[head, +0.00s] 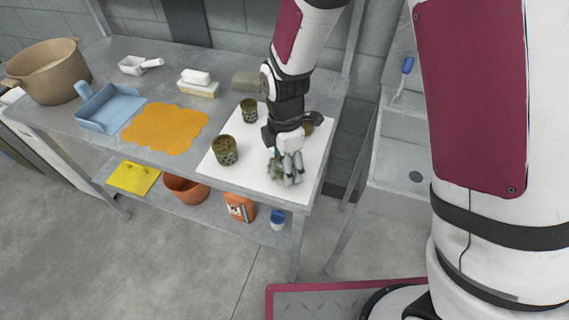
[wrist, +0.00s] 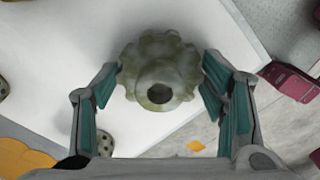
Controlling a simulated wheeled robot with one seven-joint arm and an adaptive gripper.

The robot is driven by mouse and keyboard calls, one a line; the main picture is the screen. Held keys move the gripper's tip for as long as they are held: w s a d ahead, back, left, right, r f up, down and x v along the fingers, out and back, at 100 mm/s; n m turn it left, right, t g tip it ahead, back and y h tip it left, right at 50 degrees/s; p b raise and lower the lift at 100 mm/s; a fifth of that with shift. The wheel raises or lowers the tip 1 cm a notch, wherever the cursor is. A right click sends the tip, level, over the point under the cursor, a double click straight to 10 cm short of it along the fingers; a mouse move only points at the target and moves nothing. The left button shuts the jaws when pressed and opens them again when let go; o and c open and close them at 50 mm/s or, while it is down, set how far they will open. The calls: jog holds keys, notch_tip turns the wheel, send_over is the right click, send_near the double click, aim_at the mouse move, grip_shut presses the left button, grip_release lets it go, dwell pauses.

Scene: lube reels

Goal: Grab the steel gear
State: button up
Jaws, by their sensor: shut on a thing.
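The steel gear (wrist: 158,58), grey-green with a toothed rim and a round hub with a dark hole, sits between the two fingers of my gripper (wrist: 160,85) in the wrist view. The teal finger pads are at its left and right sides, and the gripper is shut on it. In the head view my gripper (head: 287,178) points down at the front right of the white sheet (head: 255,177). The fingers mostly hide the gear there. I cannot tell whether it touches the sheet.
Two dark cylindrical parts stand on the sheet, one nearer (head: 225,151) and one farther (head: 249,111). An orange cloth (head: 165,128), a blue dustpan (head: 108,108) and a large pot (head: 48,72) lie left on the workbench. A sink (head: 402,150) is right.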

jog(key=shift+w+r, duration=0.1)
jog(key=shift+r, duration=1.65)
jog(key=s+d+p, duration=0.3)
jog(key=s, duration=0.4)
jog(key=s+d+r+p, duration=0.1)
jog(key=s+d+p, duration=0.2)
jog(key=s, duration=0.4)
jog(key=shift+s+d+r, duration=0.3)
jog(key=shift+d, duration=0.05)
